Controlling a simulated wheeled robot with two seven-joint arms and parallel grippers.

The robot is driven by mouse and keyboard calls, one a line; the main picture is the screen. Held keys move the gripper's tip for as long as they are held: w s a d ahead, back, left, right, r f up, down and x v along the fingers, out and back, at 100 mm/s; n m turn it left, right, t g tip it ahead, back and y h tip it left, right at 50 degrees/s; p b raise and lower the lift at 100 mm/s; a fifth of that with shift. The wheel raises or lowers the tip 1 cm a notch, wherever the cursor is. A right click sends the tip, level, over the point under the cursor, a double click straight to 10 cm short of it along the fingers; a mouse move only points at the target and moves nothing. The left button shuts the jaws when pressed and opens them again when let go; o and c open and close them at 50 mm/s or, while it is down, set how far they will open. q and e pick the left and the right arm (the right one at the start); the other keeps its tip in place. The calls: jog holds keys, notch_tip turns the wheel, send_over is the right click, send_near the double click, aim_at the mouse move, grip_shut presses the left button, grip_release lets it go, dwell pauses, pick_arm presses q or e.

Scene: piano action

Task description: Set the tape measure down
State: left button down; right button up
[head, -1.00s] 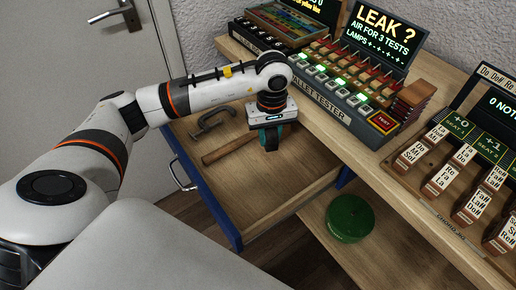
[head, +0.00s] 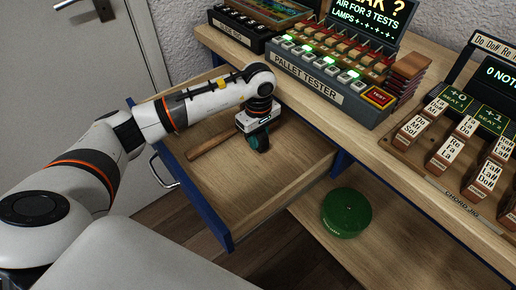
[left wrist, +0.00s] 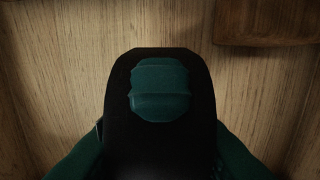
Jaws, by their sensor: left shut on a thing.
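My left gripper (head: 256,141) is shut on the tape measure and holds it inside the open drawer (head: 252,200). My right gripper is not in view.
A wooden handle (head: 209,146) lies in the drawer, left of the gripper. The front part of the drawer floor is clear. A green round tin (head: 346,212) stands on the lower shelf. The pallet tester (head: 305,82) and chord jig (head: 440,180) stand on the bench.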

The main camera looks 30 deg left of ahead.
aim_at(258, 146)
pick_arm(q)
notch_tip(258, 146, down, 4)
jog(key=shift+f, duration=0.25)
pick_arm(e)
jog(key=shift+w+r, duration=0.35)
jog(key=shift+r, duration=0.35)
pick_arm(q)
jog(key=shift+f, duration=0.1)
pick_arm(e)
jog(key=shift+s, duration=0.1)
pick_arm(q)
jog(key=c, duration=1.1)
grip_release()
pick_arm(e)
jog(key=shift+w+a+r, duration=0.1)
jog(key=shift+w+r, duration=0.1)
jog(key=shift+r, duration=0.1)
pick_arm(q)
jog(key=shift+r, duration=0.45)
notch_tip(258, 146, up, 11)
jog(key=shift+r+p, duration=0.15)
jog(key=shift+p, duration=0.2)
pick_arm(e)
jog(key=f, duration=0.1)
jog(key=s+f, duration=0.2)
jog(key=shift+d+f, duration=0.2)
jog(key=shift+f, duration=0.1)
